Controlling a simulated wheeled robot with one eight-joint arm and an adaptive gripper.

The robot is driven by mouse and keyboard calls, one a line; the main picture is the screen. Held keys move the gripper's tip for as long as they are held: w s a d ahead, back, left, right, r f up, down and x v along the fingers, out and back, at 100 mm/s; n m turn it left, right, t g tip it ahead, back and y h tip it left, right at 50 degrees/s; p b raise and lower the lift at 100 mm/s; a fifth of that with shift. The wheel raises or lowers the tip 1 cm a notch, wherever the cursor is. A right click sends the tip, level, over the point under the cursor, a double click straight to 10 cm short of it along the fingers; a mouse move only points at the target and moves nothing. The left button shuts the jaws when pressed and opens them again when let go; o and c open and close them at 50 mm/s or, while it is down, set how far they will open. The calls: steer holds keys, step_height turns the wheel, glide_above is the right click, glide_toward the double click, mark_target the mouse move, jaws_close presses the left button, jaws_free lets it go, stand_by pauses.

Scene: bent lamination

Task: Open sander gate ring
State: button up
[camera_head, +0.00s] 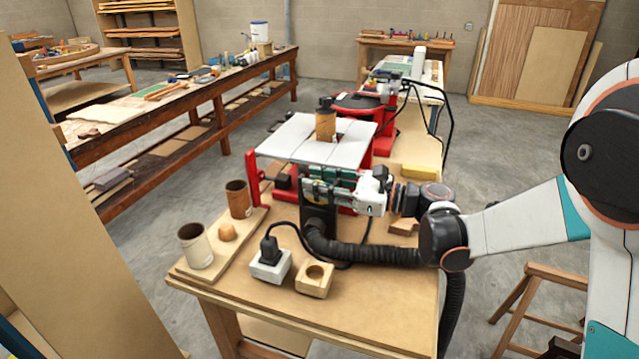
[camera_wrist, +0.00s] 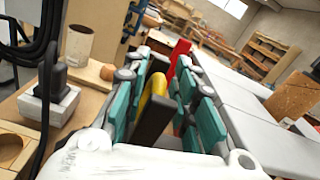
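My gripper (camera_head: 318,182) is beside the sander table, with its teal-padded fingers spread apart. In the wrist view, my gripper (camera_wrist: 160,95) has a dark upright plate (camera_wrist: 154,118) with a yellow part (camera_wrist: 155,85) on it between the fingers. A gap shows between this plate and the right finger; contact on the left side is unclear. In the head view the dark upright gate piece (camera_head: 318,218) stands below my gripper, at the end of a black ribbed hose (camera_head: 365,254). Its ring is mostly hidden behind the fingers.
A red post (camera_head: 252,178) stands left of my gripper.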

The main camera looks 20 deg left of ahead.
steer(key=shift+s, duration=0.1)
jaws_close()
step_height(320, 180, up, 6)
steer(key=p, duration=0.3)
steer(key=shift+o, duration=2.1)
jaws_free()
steer(key=shift+f, duration=0.2)
steer(key=shift+w, duration=0.25)
steer(key=shift+s, duration=0.15)
steer(key=d, duration=1.2)
steer(key=shift+s, duration=0.45)
